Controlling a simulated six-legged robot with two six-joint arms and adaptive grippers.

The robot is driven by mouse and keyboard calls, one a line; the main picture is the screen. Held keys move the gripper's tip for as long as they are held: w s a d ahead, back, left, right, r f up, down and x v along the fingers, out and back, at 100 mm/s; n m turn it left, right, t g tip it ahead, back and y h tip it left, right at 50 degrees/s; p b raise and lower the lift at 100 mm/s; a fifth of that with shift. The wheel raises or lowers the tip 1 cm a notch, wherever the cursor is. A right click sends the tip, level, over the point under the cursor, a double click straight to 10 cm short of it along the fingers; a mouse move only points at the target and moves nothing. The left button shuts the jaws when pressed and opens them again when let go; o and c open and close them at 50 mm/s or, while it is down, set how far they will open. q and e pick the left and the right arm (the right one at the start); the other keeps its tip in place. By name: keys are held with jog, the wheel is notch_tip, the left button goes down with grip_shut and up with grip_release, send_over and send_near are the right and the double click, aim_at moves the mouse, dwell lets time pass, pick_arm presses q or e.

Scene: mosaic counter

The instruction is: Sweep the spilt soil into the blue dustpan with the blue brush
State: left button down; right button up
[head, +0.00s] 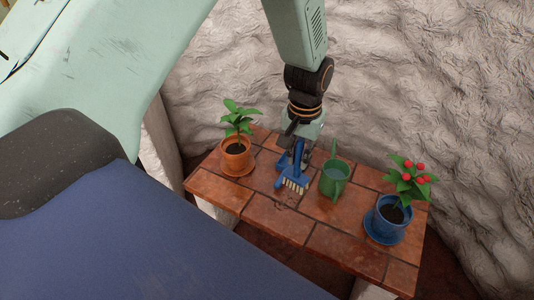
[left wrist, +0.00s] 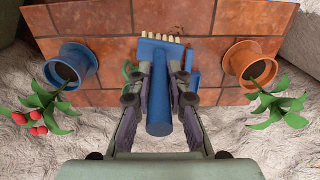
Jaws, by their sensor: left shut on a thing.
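My left gripper (head: 303,146) reaches down over the tiled counter and is shut on the handle of the blue brush (head: 297,180). In the left wrist view, the gripper (left wrist: 160,82) has its fingers on both sides of the blue handle (left wrist: 160,118), and the pale bristles point away toward the counter's front. Another blue piece, likely the dustpan (head: 282,161), stands just left of the brush and is mostly hidden; it also shows in the left wrist view (left wrist: 190,62). Faint dark specks, perhaps the spilt soil (head: 283,205), lie before the bristles. My right gripper is not seen.
A green watering can (head: 335,180) stands close right of the brush. An orange pot (head: 237,160) with a leafy plant is at the left, and a blue pot (head: 391,216) with a red-berried plant at the right. The front middle tiles are clear. A rough pale wall stands behind.

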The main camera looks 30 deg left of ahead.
pick_arm(q)
jog(key=w+a+f+n+b, duration=0.1)
jog(key=a+f, duration=0.4)
jog(key=f, duration=0.3)
jog(key=w+a+f+n+b, duration=0.1)
jog(key=a+f+b, duration=0.1)
jog(key=a+f, duration=0.2)
notch_tip(320, 180, down, 4)
jog(key=shift+a+r, duration=0.1)
jog(key=shift+a, duration=0.3)
jog(key=shift+f+b, duration=0.95)
jog(key=shift+f, duration=0.1)
dwell(0.4)
jog(key=shift+d, duration=0.15)
